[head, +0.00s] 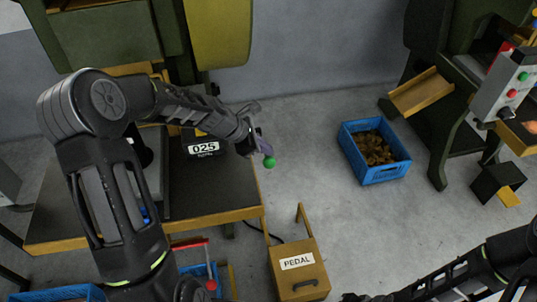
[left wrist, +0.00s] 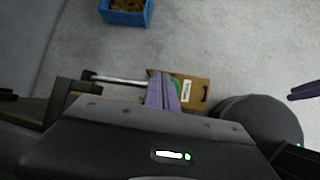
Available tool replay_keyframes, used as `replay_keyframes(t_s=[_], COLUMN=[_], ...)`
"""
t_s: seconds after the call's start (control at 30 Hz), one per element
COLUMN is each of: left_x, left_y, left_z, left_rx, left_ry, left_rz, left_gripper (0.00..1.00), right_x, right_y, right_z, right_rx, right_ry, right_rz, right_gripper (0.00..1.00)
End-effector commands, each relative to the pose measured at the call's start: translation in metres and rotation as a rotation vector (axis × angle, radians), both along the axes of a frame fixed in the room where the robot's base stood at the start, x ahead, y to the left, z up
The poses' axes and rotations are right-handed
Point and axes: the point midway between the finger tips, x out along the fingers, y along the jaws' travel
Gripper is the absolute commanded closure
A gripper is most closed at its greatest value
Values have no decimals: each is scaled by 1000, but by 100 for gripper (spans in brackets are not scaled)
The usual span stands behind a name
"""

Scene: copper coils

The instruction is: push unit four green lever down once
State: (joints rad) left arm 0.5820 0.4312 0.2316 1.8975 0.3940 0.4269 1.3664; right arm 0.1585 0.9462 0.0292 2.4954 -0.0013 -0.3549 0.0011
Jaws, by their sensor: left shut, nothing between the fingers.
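The green lever knob (head: 269,162) is at the right edge of the bench, by the black unit labelled 025 (head: 203,146). No marking for unit four is readable. My left gripper (head: 264,147) is shut and empty, with its purple fingertips just above the knob. Whether they touch it is unclear. In the left wrist view the shut fingers (left wrist: 162,90) partly cover the green knob (left wrist: 176,84), and a metal rod (left wrist: 118,79) runs left from there. A purple tip at the right edge (left wrist: 306,91) looks like my right gripper; its opening is not clear.
A wooden PEDAL box (head: 297,270) stands on the floor below the bench (head: 215,202). A blue crate of copper pieces (head: 347,157) is on the floor to the right. A red lever (head: 210,284) is at lower left. A control box (head: 505,88) is far right.

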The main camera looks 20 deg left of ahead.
Motion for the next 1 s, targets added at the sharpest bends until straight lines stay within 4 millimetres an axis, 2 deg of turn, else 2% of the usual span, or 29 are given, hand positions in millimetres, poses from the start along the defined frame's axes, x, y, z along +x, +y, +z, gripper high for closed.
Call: replay_keyframes(t_s=[1.0], left_x=[-4], left_y=[-2], left_z=[-13], left_rx=[2], left_ry=[0], left_rz=[0], left_gripper=[100], right_x=[0], right_y=[0], right_z=[-10], right_rx=[0], right_ry=[0], right_rz=[0], right_gripper=[64])
